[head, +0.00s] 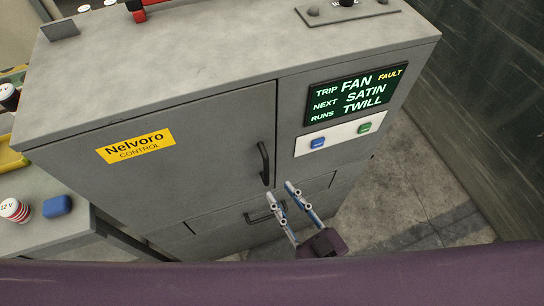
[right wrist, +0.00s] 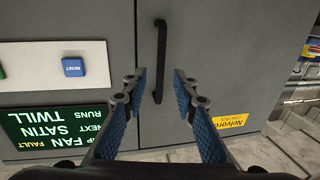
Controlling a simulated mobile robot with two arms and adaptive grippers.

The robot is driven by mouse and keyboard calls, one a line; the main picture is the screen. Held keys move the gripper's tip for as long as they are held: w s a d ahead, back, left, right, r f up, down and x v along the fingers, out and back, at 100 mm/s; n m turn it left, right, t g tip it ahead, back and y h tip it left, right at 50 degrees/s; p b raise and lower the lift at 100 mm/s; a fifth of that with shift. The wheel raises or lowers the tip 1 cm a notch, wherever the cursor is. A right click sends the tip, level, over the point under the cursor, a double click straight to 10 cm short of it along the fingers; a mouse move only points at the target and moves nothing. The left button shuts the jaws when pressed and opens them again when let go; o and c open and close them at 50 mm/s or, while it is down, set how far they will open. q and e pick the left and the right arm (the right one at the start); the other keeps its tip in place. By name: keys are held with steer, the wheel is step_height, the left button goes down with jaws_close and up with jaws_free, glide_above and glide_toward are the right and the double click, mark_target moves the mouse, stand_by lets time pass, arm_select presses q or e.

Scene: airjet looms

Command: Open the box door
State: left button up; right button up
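The box is a grey control cabinet with a flat top (head: 180,65). Its door (head: 205,120) carries a yellow Nelvoro label (head: 136,146) and looks shut, flush with the front. A black upright bar handle (head: 264,163) sits at the door's right edge. My right gripper (head: 279,191) is open, its two blue fingers apart just below and in front of the handle. In the right wrist view, the handle (right wrist: 160,60) shows between the spread fingertips (right wrist: 160,72), with no visible contact. My left gripper is not in view.
Right of the door is a panel with a lit display (head: 355,95), a blue button (head: 318,143) and a green button (head: 365,127). A lower drawer-like panel with its own dark handle (head: 262,212) lies behind my right gripper. A side bench (head: 40,225) stands at left; floor shows at right.

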mark_target(268, 175)
steer(key=shift+w+a+r, duration=0.3)
steer(key=shift+w+r, duration=0.1)
steer(key=shift+w, duration=0.15)
steer(key=p+x, duration=0.2)
steer(key=x, duration=0.4)
steer(key=shift+w+a+f, duration=0.1)
steer(key=shift+a, duration=0.05)
steer(key=shift+c, duration=0.4)
jaws_close()
